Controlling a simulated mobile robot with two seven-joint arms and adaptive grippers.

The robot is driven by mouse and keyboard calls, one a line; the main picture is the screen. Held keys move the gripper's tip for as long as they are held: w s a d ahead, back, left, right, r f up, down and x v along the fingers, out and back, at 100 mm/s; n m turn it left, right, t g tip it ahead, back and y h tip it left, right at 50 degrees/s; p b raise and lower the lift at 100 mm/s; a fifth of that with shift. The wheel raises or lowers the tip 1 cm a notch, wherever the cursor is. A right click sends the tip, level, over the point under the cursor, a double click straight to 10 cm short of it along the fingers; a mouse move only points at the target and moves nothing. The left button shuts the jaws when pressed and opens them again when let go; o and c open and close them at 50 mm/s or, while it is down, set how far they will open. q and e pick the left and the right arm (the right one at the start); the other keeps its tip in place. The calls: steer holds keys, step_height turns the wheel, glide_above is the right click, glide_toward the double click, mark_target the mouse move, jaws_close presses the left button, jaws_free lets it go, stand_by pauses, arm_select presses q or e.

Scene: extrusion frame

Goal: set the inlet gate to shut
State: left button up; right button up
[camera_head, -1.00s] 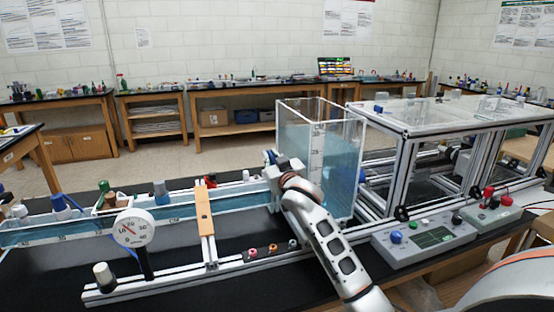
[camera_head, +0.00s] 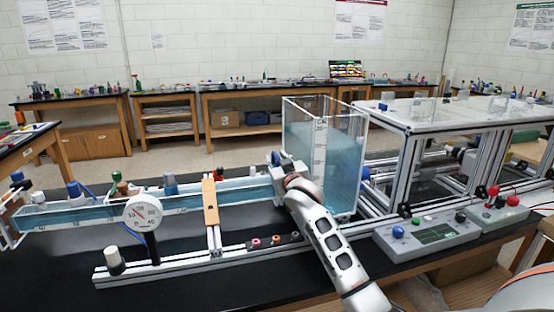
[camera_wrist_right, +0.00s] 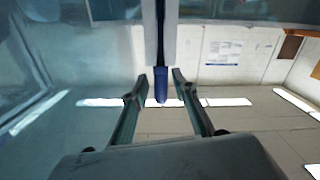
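The inlet gate is at the joint between the clear water tank (camera_head: 345,165) and the long water channel (camera_head: 107,212). Its blue handle (camera_head: 275,157) shows just left of my right gripper (camera_head: 283,164), which hides most of the gate. In the right wrist view the blue handle (camera_wrist_right: 161,85) hangs at the end of a grey bar, between the fingertips of my right gripper (camera_wrist_right: 159,84). The fingers are apart, with a visible gap on each side of the handle. My left gripper is not in view.
A round dial gauge (camera_head: 142,213) stands in front of the channel. An orange-brown crosspiece (camera_head: 210,201) spans it. A grey control box (camera_head: 427,236) is at right on the black bench. An aluminium frame (camera_head: 410,170) stands right of the tank.

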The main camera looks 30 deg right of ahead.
steer(key=shift+r, duration=0.15)
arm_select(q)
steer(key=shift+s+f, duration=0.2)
arm_select(e)
steer(key=v, duration=1.2)
